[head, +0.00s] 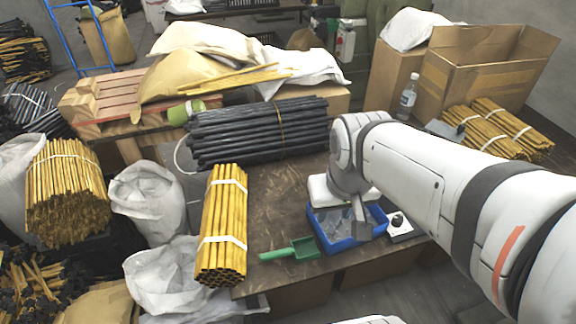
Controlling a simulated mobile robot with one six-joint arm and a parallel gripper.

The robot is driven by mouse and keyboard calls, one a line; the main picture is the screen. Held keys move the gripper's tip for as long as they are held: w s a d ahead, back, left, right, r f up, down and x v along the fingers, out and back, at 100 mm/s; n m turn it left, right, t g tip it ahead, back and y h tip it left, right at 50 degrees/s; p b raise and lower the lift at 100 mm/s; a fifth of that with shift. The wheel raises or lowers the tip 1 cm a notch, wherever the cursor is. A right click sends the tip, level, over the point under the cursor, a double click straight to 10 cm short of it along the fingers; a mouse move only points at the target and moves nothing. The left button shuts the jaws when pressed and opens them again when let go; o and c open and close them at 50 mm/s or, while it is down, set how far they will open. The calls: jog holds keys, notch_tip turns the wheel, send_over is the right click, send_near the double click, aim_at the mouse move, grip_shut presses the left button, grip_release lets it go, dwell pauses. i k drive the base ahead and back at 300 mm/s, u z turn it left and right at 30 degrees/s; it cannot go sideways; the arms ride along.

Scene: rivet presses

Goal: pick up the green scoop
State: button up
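The green scoop (290,250) lies on the brown table (298,196) near its front edge. Its handle points left and its wider scoop end is on the right, close to a blue bin. My gripper (361,228) hangs over the blue bin, to the right of the scoop and apart from it. Its fingers are small and seen edge-on, so I cannot tell whether they are open or shut. My white arm comes in from the right and hides part of the table behind it.
The blue bin (337,246) holds clear items. A small box with a black knob (399,224) is right of the bin. A bottle (408,95) stands farther back.

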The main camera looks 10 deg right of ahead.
aim_at(304, 250)
jog(key=z, duration=2.05)
jog(key=k, duration=2.25)
jog(key=u, duration=0.45)
jog(key=i, duration=1)
jog(key=u, duration=0.05)
